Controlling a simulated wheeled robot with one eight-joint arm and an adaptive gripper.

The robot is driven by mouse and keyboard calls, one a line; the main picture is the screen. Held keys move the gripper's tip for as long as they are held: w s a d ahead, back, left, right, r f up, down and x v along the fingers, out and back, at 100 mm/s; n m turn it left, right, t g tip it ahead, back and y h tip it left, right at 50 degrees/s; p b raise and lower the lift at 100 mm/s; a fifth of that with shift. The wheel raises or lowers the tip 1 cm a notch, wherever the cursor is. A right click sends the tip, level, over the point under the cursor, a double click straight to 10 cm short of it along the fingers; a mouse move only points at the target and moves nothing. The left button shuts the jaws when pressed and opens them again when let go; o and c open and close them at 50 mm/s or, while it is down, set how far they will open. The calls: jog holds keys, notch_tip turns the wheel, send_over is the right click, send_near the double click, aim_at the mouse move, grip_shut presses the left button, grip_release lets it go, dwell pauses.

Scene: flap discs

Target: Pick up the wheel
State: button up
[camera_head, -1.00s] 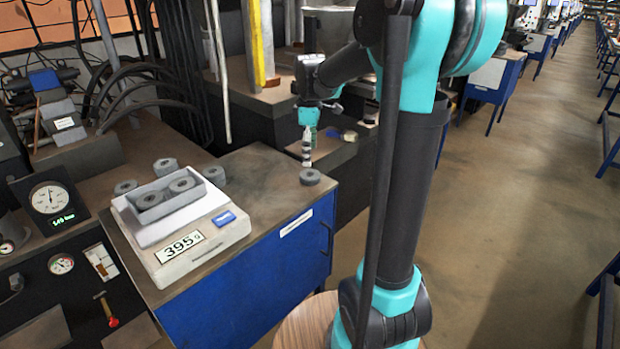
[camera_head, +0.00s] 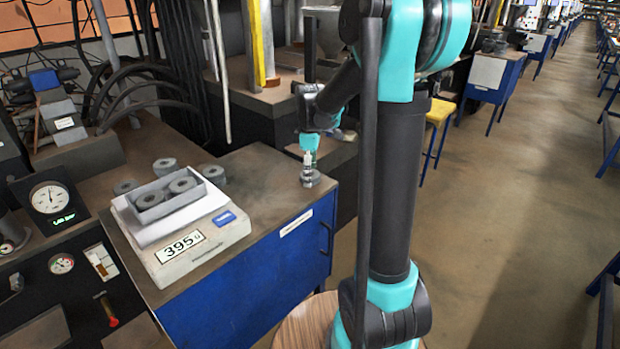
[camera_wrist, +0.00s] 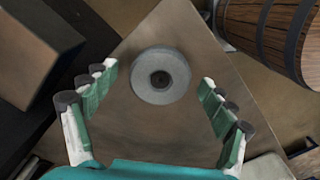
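A grey wheel (camera_head: 314,179) with a dark centre hole lies flat near the right corner of the bench top, partly hidden behind my gripper (camera_head: 307,180) in the head view. In the wrist view the wheel (camera_wrist: 160,76) lies on the bench top, ahead of and between my spread fingers (camera_wrist: 161,100). My gripper is open and empty, low over the bench beside the wheel. The fingers do not visibly touch it. More grey wheels (camera_head: 180,184) sit in a grey tray (camera_head: 151,215) on a scale, and several others (camera_head: 165,166) lie around it.
The scale (camera_head: 190,250) reads 395 and stands at the left of the blue bench (camera_head: 262,275). The bench top between scale and wheel is clear. A wooden barrel (camera_wrist: 282,35) shows at the upper right in the wrist view.

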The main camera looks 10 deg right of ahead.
jog(key=c, duration=1.3)
jog(key=shift+r, duration=0.1)
